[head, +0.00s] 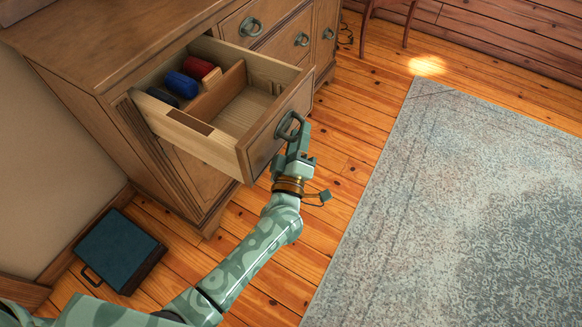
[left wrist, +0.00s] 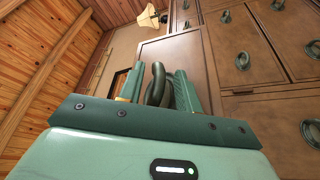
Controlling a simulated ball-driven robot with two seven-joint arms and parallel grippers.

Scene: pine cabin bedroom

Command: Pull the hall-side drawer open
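The drawer (head: 262,150) at the near end of the wooden dresser (head: 90,45) stands well open, its inside showing. It has a wooden divider; red and blue rolled items (head: 182,84) lie in the back compartment, and the front compartment is empty. Its ring handle (head: 287,122) is on the front panel. My left gripper (head: 296,136) is at this handle. In the left wrist view, the handle (left wrist: 157,82) stands between the two fingers of my left gripper (left wrist: 158,92), which are closed about it. My right gripper is in neither view.
Other dresser drawers (head: 285,42) are shut. A dark blue case (head: 118,250) lies on the floor at lower left, near the dresser. A grey patterned rug (head: 450,200) covers the floor at right. Bare planks between dresser and rug are clear except for my arm.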

